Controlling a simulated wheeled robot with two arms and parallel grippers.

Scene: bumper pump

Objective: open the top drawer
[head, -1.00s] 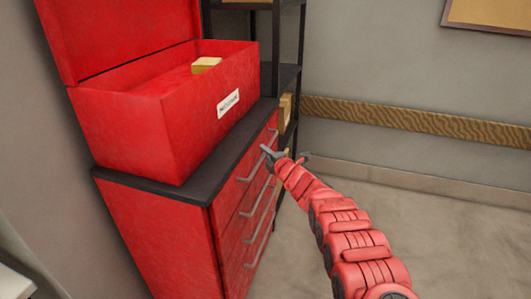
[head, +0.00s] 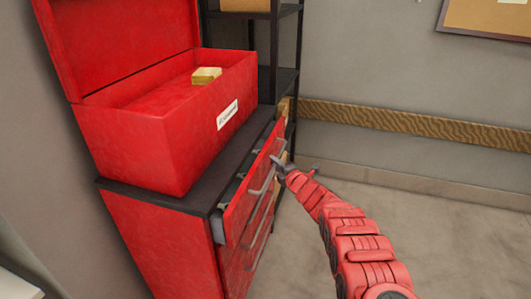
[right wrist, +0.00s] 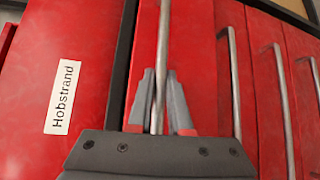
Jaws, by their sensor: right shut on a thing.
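The red cabinet (head: 160,238) stands at the left in the head view, with its top drawer (head: 252,185) pulled partly out. A dark gap shows between the drawer front and the black cabinet top. My right gripper (head: 280,163) is at the top drawer's handle. In the right wrist view its grey fingers (right wrist: 160,100) are shut on the metal bar of the top drawer handle (right wrist: 163,45). The handles of the lower drawers (right wrist: 235,85) run alongside, and those drawers look shut. My left gripper is not in view.
An open red toolbox (head: 165,125) with a yellow block (head: 206,75) inside stands on the black cabinet top. Its label (right wrist: 62,97) reads "Hobstrand". A black shelf rack (head: 284,80) stands behind. The floor (head: 440,235) to the right is clear.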

